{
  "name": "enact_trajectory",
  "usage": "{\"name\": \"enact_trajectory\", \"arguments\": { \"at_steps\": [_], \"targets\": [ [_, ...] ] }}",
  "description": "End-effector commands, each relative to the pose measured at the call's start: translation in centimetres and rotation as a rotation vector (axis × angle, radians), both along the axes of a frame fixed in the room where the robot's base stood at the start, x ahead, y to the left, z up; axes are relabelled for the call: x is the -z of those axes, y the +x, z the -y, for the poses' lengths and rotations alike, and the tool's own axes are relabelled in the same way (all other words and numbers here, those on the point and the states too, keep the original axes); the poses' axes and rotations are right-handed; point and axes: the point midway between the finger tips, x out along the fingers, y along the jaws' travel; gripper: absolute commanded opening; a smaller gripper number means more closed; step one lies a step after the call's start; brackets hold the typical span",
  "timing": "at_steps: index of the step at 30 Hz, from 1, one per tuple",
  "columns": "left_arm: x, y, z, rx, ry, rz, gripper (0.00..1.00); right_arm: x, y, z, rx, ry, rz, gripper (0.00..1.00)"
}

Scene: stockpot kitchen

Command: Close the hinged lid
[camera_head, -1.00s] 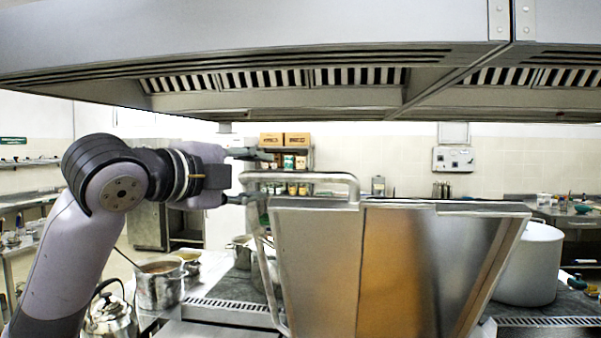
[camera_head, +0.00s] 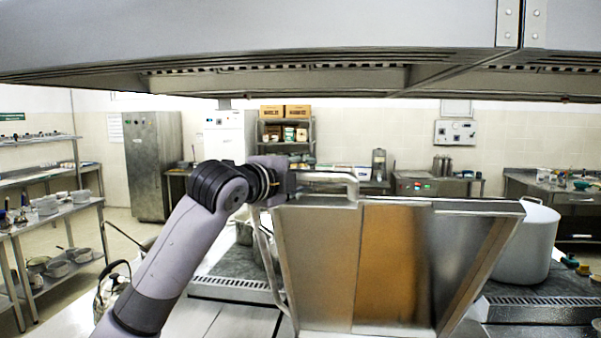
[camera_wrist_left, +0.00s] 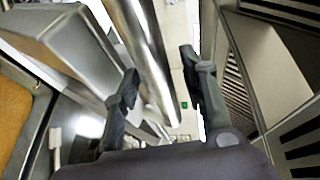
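The hinged lid (camera_head: 300,260) is a large metal panel standing raised in the middle of the head view, with a brownish reflection on its face. Its tubular handle (camera_head: 335,178) runs along the upper left. My left arm reaches in from the left, and its wrist is at the handle's left end; the fingers are hard to make out there. In the left wrist view, my left gripper (camera_wrist_left: 160,75) has its two fingers apart. A shiny metal bar (camera_wrist_left: 150,60), apparently the handle, passes between them without visible contact from both fingers. My right gripper is not in view.
A large white pot (camera_head: 527,245) stands right of the lid. An extractor hood (camera_head: 250,40) hangs overhead. A kettle (camera_head: 110,290) is at lower left, partly hidden by my arm. Shelves with pans (camera_head: 60,215) stand at far left, with open floor beside them.

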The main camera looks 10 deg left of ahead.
Motion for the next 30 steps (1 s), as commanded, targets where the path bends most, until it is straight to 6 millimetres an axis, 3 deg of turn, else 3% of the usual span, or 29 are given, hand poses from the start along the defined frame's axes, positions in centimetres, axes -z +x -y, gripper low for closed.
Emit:
{"name": "enact_trajectory", "arguments": {
  "at_steps": [4, 21, 30],
  "targets": [
    [0.03, -0.02, -0.02, 0.000, 0.000, 0.000, 0.38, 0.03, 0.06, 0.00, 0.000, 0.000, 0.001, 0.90],
    [0.04, -0.03, -0.03, 0.000, 0.000, -0.001, 0.00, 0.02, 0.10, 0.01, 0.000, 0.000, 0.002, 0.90],
    [0.08, -0.03, -0.03, -0.001, 0.001, -0.002, 0.00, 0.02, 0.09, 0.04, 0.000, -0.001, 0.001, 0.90]
  ]
}}
